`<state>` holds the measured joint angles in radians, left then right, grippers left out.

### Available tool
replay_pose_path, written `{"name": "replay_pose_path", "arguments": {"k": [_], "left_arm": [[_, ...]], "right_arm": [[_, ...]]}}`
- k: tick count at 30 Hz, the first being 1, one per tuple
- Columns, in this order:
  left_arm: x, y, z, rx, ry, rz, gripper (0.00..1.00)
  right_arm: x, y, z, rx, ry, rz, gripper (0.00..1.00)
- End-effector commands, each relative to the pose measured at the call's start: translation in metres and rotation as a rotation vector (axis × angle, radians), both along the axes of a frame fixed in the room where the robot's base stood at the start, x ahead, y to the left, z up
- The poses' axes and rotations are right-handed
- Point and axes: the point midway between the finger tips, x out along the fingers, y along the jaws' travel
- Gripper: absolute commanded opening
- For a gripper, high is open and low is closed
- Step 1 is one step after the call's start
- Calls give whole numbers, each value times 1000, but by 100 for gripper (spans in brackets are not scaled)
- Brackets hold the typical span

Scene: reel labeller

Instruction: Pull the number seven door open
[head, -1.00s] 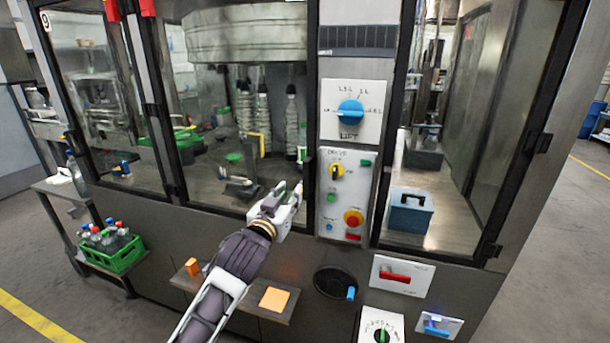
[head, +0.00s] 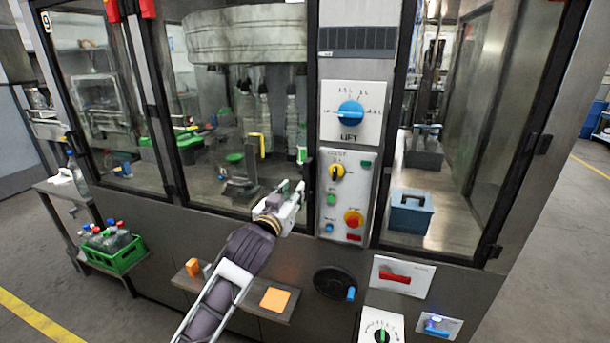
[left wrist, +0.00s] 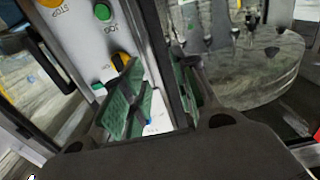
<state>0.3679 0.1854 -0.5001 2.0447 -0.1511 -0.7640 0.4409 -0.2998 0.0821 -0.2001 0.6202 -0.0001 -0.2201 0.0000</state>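The middle glass door (head: 215,190) has a black frame, and its right edge (head: 313,120) runs beside the control panel. I cannot read a number seven on any door; a small 9 label (head: 46,22) sits at the top left. My left gripper (head: 298,192) is in front of the lower right part of the middle door, close to its right edge. In the left wrist view its green-padded fingers (left wrist: 155,98) are spread, with a dark upright frame (left wrist: 160,45) beyond and between them. No grip on it is visible. My right gripper is not in view.
The control panel (head: 345,200) with knobs and buttons stands just right of the gripper. A green bottle crate (head: 118,255) is at left.

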Motion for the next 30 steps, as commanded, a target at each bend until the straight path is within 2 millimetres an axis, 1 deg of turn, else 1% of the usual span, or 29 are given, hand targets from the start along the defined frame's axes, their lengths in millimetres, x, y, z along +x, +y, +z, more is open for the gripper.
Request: {"name": "replay_pose_path", "arguments": {"k": [9,30], "left_arm": [[27,-9,1,1,1,0,29],[82,-27,1,1,1,0,29]], "right_arm": [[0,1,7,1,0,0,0],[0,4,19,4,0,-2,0]]}}
